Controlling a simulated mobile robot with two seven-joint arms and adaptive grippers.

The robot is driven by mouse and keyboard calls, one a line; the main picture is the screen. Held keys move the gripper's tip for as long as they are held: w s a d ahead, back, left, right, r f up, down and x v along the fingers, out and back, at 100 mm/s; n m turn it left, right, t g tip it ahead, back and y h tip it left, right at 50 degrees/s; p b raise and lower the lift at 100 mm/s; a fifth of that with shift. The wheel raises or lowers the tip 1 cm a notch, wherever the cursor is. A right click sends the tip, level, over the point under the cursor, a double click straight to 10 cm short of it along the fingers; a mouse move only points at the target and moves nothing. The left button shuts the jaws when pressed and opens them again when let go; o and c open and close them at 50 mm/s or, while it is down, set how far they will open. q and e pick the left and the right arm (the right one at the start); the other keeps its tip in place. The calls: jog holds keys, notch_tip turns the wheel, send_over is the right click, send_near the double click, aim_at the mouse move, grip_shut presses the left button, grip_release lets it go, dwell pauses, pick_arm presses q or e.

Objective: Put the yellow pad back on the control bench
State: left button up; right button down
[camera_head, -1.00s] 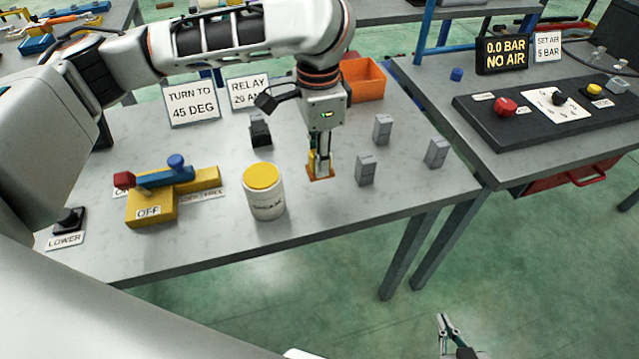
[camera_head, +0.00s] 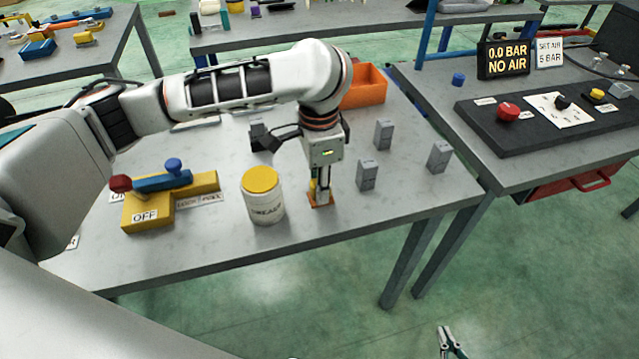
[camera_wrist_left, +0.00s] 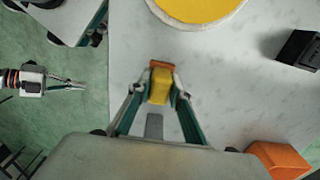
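My left gripper (camera_head: 320,190) points down over the near workbench (camera_head: 330,225), between the grease jar and the grey blocks. It is shut on the yellow pad (camera_wrist_left: 160,87), a small yellow block with an orange-brown plate at its end; the pad sits between the fingertips in the left wrist view. The plate is close to the bench top; I cannot tell whether it touches. The control bench (camera_head: 500,178) at the right carries a black panel (camera_head: 540,130) with red and yellow buttons. My right gripper (camera_head: 450,342) is low at the bottom edge, empty, its opening unclear.
The jar (camera_head: 262,207) with a yellow lid stands just left of my left gripper. Several grey blocks (camera_head: 368,176) stand to its right. An orange bin (camera_head: 366,88) is behind. A blue-handled yellow valve (camera_head: 150,205) is at left. A gap separates the two benches.

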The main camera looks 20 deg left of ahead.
pick_arm(q)
jog(key=o, duration=0.4)
jog(key=shift+r, duration=0.15)
notch_tip(320, 180, up, 11)
jog(key=p, duration=0.2)
jog(key=shift+a+f+p, duration=0.1)
jog(key=shift+f+p, duration=0.1)
jog(key=shift+p, duration=0.1)
jog(key=shift+r, duration=0.75)
jog(key=shift+s+f, duration=0.1)
